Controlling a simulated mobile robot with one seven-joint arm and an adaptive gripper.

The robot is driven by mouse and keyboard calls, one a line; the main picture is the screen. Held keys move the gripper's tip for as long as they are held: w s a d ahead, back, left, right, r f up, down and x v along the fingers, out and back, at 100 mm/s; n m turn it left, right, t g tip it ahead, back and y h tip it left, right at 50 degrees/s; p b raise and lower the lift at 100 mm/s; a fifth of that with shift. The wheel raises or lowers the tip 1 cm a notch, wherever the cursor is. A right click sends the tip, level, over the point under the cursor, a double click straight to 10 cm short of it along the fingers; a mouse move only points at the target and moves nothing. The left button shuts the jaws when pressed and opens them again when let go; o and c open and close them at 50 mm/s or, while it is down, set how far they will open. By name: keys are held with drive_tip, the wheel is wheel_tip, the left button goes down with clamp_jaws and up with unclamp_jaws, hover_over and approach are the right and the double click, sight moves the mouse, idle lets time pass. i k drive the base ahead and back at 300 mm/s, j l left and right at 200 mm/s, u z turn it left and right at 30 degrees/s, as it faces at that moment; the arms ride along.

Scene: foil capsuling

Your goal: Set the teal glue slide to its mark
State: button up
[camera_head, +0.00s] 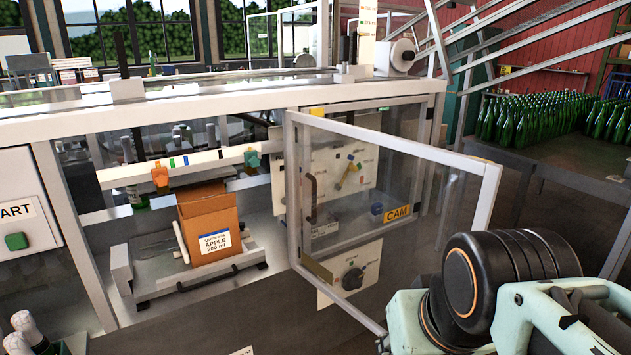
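The teal glue slide (251,160) sits near the right end of a white rail (125,174) inside the machine. An orange slide (159,174) sits on the same rail, further left. Small coloured marks (179,162) in green, blue and red lie on the rail between the two slides, close to the orange one. The teal slide stands well to the right of these marks. My arm fills the lower right corner, outside the machine and far from the slide. My gripper's fingers do not show.
A clear framed door (490,196) stands open between my arm and the rail's right side. A cardboard box labelled apple (209,222) stands below the rail. A panel with a dark knob (352,279) lies behind the door. A START panel (17,222) is at left.

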sight(251, 160)
drive_tip(key=i+l+z, duration=0.1)
drive_tip(key=z, duration=0.3)
drive_tip(key=i+z, duration=0.2)
drive_tip(key=z, duration=0.25)
drive_tip(key=i+l+z, duration=0.15)
drive_tip(key=z, duration=0.2)
drive_tip(key=i+z, duration=0.5)
drive_tip(key=z, duration=0.15)
drive_tip(key=i+l+u, duration=0.2)
drive_tip(key=i, duration=0.25)
drive_tip(key=i+l+u, duration=0.2)
drive_tip(key=i, duration=0.25)
drive_tip(key=u, duration=0.5)
drive_tip(key=i+l+u, duration=0.1)
drive_tip(key=u, duration=0.85)
drive_tip(key=i+l+u, duration=0.1)
drive_tip(key=u, duration=0.4)
drive_tip(key=l+u, duration=0.15)
drive_tip(key=u, duration=0.85)
drive_tip(key=l+u, duration=0.2)
drive_tip(key=u, duration=0.3)
